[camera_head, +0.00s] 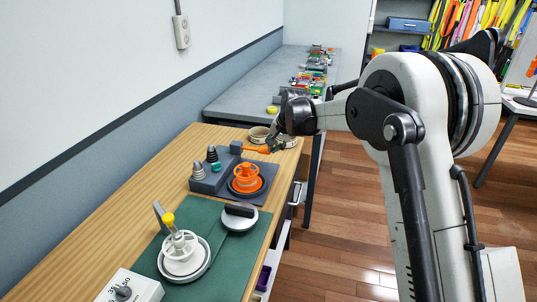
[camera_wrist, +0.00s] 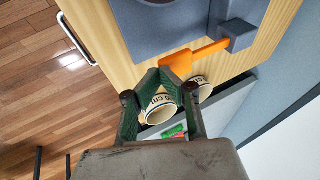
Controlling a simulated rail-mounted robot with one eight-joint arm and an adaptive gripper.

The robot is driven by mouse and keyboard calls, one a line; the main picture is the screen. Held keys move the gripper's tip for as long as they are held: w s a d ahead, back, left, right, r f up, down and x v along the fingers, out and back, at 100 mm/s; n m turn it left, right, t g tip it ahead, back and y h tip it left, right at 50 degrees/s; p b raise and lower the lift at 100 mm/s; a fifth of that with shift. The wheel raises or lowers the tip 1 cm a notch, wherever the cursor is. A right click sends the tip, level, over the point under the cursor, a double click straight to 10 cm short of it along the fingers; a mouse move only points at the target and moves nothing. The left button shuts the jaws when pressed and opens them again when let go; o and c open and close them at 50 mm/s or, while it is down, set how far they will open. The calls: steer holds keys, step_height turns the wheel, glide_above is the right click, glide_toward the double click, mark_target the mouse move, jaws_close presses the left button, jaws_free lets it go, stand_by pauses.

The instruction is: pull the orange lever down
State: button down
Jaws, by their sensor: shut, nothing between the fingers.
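The orange lever (camera_head: 256,149) sticks out roughly level from a dark grey block (camera_head: 236,147) on the wooden table, with its free end near my gripper (camera_head: 275,147). In the wrist view the lever (camera_wrist: 209,50) runs from its grey block (camera_wrist: 238,34) to a wide orange paddle end (camera_wrist: 177,63). My gripper (camera_wrist: 158,73) is shut and empty, its green fingertips meeting right at the paddle's edge. The tips overlap the paddle in the picture; I cannot tell whether they touch it or sit above it.
Two pale rings marked in cm (camera_wrist: 160,109) lie beyond my fingers near the table end. A grey fixture with an orange handwheel (camera_head: 246,174) and dark cones stands near the lever. A green mat (camera_head: 205,213) holds a white wheel. A grey bench (camera_head: 250,95) adjoins behind.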

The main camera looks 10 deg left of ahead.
steer(key=v, duration=0.7)
steer(key=shift+d, duration=0.35)
steer(key=s+d+r+t+h, duration=0.1)
steer(key=s+d+r, duration=0.5)
steer(key=s+d, duration=0.35)
steer(key=s+d+r+t+h, duration=0.1)
steer(key=s+d+r, duration=0.5)
steer(key=s+d, duration=0.35)
steer(key=s+d+f, duration=0.2)
steer(key=s+d, duration=0.2)
steer(key=s, duration=0.4)
steer(key=s+d+f+n+t+h, duration=0.1)
steer(key=s+d, duration=0.3)
steer(key=s, duration=0.5)
steer(key=s+d+f, duration=0.4)
steer(key=s, duration=0.4)
steer(key=shift+s+d+n+h, duration=0.3)
steer(key=shift+s+n+h, duration=0.1)
